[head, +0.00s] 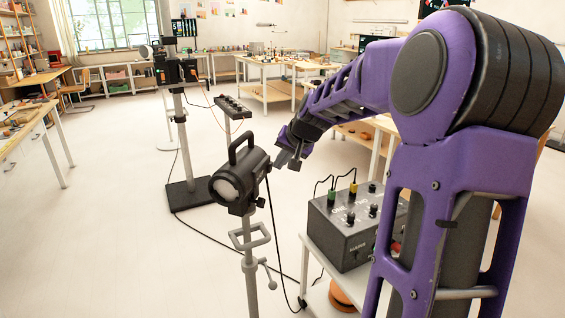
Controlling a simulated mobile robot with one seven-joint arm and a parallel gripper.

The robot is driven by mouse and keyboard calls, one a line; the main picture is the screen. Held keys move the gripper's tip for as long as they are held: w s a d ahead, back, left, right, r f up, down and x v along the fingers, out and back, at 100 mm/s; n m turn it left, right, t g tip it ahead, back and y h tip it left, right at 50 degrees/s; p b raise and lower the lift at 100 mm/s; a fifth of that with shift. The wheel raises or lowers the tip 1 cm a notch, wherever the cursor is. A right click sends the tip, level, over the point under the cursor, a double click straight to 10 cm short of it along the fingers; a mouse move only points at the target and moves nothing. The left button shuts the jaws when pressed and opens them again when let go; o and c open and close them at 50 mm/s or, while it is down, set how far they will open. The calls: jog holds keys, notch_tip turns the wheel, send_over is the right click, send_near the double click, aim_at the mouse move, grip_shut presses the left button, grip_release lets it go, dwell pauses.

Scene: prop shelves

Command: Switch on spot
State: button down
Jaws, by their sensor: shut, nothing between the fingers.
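The spot, a black lamp (238,183) with a top handle and a round pale lens, stands on a grey stand (249,262) in the middle of the head view. Its lens faces left and toward me and shows no clear glow. My gripper (284,160) is at the rear right of the lamp, with its fingers shut and empty. I cannot tell whether the fingertips touch the lamp's back. No switch on the spot can be made out; its rear is turned away.
A grey control box (342,232) with knobs and green and yellow plugs sits on a white trolley (318,252) at right. Cables run across the floor. A second stand with a dark base (195,194) and a black socket bar (233,106) stand behind. Floor at left is clear.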

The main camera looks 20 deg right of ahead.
jog(key=shift+w+a+r, duration=0.25)
jog(key=shift+w+a, duration=0.15)
jog(key=shift+r, duration=0.1)
jog(key=shift+r+p, duration=0.6)
jog(key=shift+r, duration=0.1)
jog(key=shift+d, duration=0.1)
